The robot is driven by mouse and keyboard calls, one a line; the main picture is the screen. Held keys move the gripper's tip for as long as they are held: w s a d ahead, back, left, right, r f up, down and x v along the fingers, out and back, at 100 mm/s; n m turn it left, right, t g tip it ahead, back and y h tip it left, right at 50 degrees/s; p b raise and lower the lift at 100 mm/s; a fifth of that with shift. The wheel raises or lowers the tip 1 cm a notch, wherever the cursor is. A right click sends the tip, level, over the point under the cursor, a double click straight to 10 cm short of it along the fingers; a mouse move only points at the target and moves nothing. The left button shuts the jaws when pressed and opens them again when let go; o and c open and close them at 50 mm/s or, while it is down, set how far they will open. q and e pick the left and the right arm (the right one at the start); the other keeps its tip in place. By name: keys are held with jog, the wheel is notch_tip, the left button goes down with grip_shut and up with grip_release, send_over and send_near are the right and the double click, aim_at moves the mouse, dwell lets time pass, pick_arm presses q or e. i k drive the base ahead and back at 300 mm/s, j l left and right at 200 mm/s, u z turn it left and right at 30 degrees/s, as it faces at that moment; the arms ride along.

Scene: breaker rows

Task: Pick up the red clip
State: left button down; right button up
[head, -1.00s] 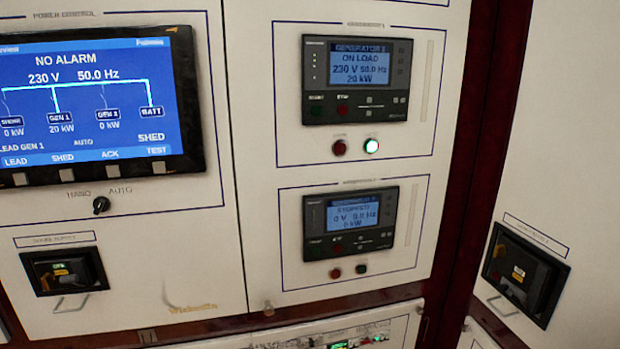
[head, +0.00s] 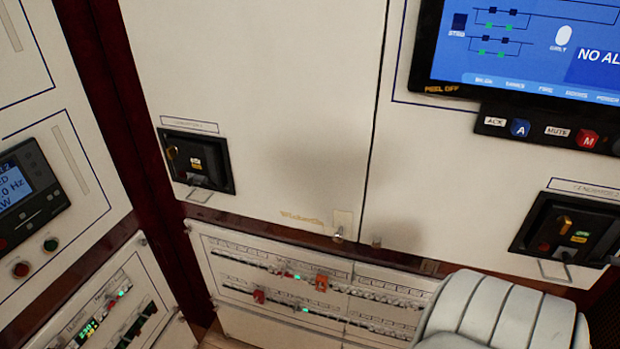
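A small red clip (head: 259,296) sits on the lower breaker row of the low white panel (head: 235,318), left of its middle. An orange clip (head: 321,283) sits on the upper row, to its right and a little higher. Both are small in the picture, so how they are fixed cannot be told. A white rounded segment, apparently part of my own arm, fills the bottom right and covers the right part of the rows. Neither of my grippers shows in the head view.
Black switch units (head: 197,162) and (head: 570,235) with wire handles stick out of the upper white cabinet. A screen (head: 525,45) is at top right. A generator controller (head: 28,187) and another breaker panel (head: 115,310) are at left.

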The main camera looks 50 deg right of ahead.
aim_at(258, 293)
jog(key=z, duration=1.05)
jog(key=i+j+z, duration=0.2)
jog(key=j, duration=0.15)
jog(key=i+j+z, duration=0.25)
jog(key=j+z, duration=0.2)
jog(key=j, duration=0.3)
jog(key=i+j+z, duration=0.1)
jog(key=j+z, duration=0.15)
jog(key=j, duration=0.15)
jog(key=i+j+z, duration=0.2)
jog(key=j, duration=0.2)
jog(key=k, duration=0.1)
